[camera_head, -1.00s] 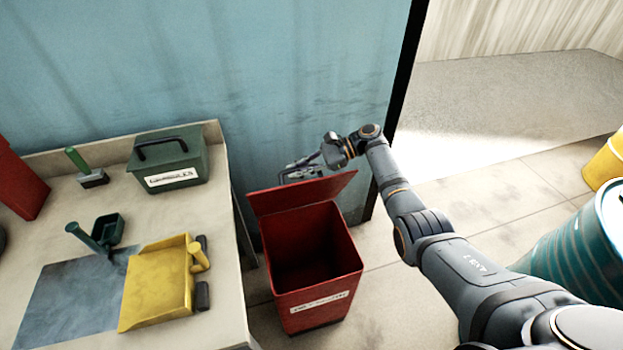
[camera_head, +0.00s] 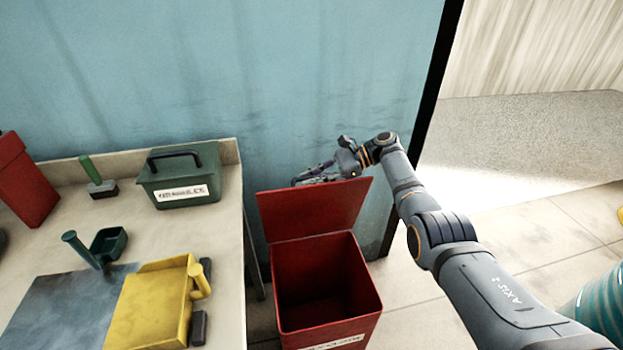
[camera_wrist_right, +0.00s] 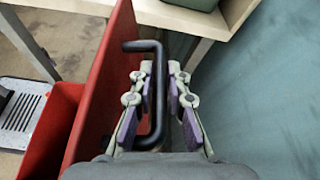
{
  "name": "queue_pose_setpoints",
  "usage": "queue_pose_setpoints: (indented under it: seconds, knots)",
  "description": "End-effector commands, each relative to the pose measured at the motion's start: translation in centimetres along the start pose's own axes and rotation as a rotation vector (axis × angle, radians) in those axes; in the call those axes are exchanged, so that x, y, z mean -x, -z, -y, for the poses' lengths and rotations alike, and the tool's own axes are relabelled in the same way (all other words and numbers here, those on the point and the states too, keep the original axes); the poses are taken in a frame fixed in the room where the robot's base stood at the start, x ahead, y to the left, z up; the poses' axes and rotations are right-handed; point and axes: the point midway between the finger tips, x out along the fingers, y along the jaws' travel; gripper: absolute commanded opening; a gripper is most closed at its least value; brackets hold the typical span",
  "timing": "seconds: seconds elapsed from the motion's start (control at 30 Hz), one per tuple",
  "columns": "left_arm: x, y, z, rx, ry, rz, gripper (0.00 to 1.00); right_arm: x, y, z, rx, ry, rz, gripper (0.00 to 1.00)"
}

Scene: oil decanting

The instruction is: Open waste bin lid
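The red waste bin (camera_head: 325,318) stands on the floor right of the table. Its lid (camera_head: 313,210) is raised at the back edge, roughly upright, and the dark inside shows. My right gripper (camera_head: 317,176) is behind the lid, partly hidden by it. In the right wrist view, the lid (camera_wrist_right: 100,85) is seen edge-on beside the black handle (camera_wrist_right: 157,75). The fingers of my right gripper (camera_wrist_right: 161,88) stand either side of the handle bar, with a visible gap on the right side. My left gripper is not in view.
A blue wall (camera_head: 300,70) is close behind the bin. A teal drum (camera_head: 605,310) stands at lower right.

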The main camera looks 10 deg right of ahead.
Motion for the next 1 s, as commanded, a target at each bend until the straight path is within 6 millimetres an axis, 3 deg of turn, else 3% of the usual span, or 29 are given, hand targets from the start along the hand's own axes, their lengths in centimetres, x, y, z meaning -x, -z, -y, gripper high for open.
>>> queue_pose_setpoints:
  seconds: [0.03, 0.13, 0.47, 0.73, 1.0]
  knots:
    - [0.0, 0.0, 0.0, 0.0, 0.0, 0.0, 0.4, 0.0, 0.0, 0.0, 0.0, 0.0, 0.0, 0.24]
    - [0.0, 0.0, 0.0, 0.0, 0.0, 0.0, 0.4, 0.0, 0.0, 0.0, 0.0, 0.0, 0.0, 0.36]
    - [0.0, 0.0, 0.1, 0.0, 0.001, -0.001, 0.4, 0.4, 0.0, 0.0, 0.0, 0.0, 0.001, 0.36]
    - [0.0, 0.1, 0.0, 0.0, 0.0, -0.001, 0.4, 5.6, 0.0, 0.1, -0.001, 0.002, 0.0, 0.36]
    - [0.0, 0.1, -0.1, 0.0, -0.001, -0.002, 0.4, 7.5, 0.0, -0.1, 0.0, 0.0, 0.001, 0.36]
